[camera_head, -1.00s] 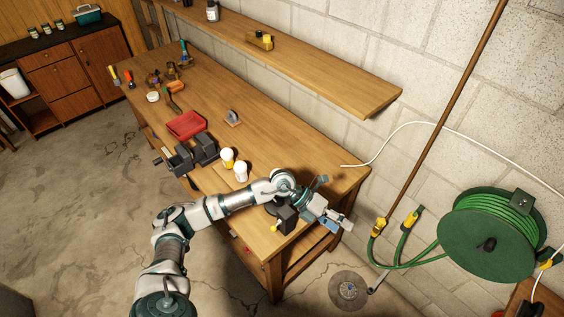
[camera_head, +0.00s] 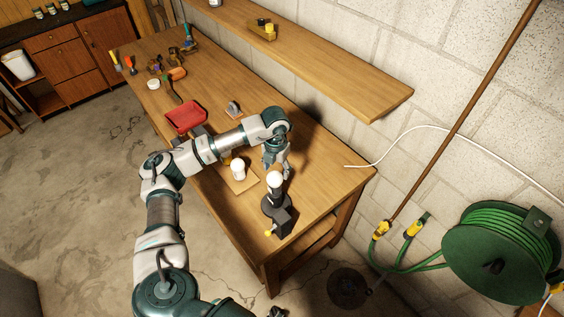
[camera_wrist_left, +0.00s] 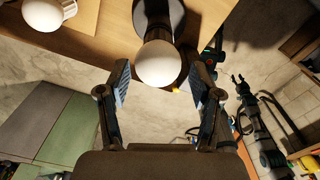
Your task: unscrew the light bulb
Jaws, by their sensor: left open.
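A white round light bulb (camera_head: 275,179) sits upright on top of a black lamp stand (camera_head: 276,205) near the front right end of the workbench. My left gripper (camera_head: 279,163) hangs just above and behind the bulb, its fingers pointing down. In the left wrist view the bulb (camera_wrist_left: 160,64) shows between the two spread fingers, with a gap on each side. My left gripper (camera_wrist_left: 161,82) is open and empty. A dark jointed arm with a small claw-like end shows at the right of the left wrist view; its jaw state is unclear.
A second white bulb (camera_head: 238,170) stands on a thin wooden board (camera_head: 243,185) left of the lamp. A black block with a yellow knob (camera_head: 283,224) is at the bench's front edge. A red tray (camera_head: 185,116) lies farther back. A wooden shelf (camera_head: 330,70) overhangs behind.

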